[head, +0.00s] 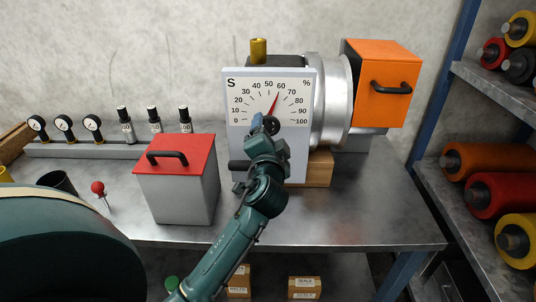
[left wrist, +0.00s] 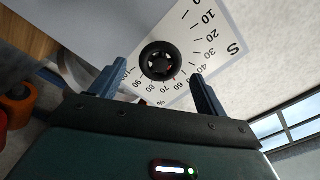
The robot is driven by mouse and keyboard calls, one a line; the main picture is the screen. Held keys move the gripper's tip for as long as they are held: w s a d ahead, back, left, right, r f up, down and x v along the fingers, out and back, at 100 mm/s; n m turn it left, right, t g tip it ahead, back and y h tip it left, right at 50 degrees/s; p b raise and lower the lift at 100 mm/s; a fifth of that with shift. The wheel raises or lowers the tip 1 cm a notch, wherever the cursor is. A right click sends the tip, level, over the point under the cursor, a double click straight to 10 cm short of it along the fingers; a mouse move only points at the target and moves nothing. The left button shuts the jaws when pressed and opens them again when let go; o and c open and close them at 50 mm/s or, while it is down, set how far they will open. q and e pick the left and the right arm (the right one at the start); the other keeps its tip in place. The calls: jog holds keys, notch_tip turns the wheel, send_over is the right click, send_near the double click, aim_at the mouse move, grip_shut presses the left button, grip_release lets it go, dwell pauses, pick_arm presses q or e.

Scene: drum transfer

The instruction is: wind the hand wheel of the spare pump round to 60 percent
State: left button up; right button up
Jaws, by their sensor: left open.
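The spare pump has a white dial plate (head: 245,105) marked S, with a percent scale from 0 to 100. Its red needle (head: 274,103) points close to the 60 mark. The small dark hand wheel (head: 272,124) sits below the scale, partly hidden by my left gripper (head: 262,123). In the left wrist view the black round hand wheel (left wrist: 160,60) shows between and beyond the two spread fingers of my left gripper (left wrist: 155,70). The gripper is open; whether a finger touches the wheel I cannot tell. My right gripper is not in view.
A grey box with a red lid (head: 178,180) stands left of my left arm on the metal bench (head: 340,222). Pump housing with an orange cover (head: 378,75) is at the right. Gauges and bottles (head: 154,120) line the back left. A shelf of rollers (head: 490,157) stands right.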

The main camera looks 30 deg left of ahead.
pick_arm(q)
jog(key=b+v, duration=0.1)
jog(key=v, duration=0.7)
jog(key=shift+s+d, duration=0.2)
jog(key=shift+s, duration=0.1)
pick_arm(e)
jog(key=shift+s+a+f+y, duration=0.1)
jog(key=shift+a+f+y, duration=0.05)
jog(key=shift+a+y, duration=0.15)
pick_arm(q)
jog(key=s+d+f+m+g+h, duration=0.1)
jog(key=d+f+h, duration=0.2)
jog(key=f, duration=0.4)
jog(key=s+d+f+h, duration=0.1)
jog(key=d+f+h, duration=0.25)
jog(key=f, duration=0.35)
jog(key=s+d+f+n+g+h+p, duration=0.1)
jog(key=s+d+f+n+g+h, duration=0.2)
jog(key=s+f, duration=1)
jog(key=d+f+h, duration=0.1)
jog(key=d+h, duration=0.2)
jog(key=d, duration=0.1)
jog(key=shift+s+g, duration=0.25)
jog(key=shift+g, duration=0.15)
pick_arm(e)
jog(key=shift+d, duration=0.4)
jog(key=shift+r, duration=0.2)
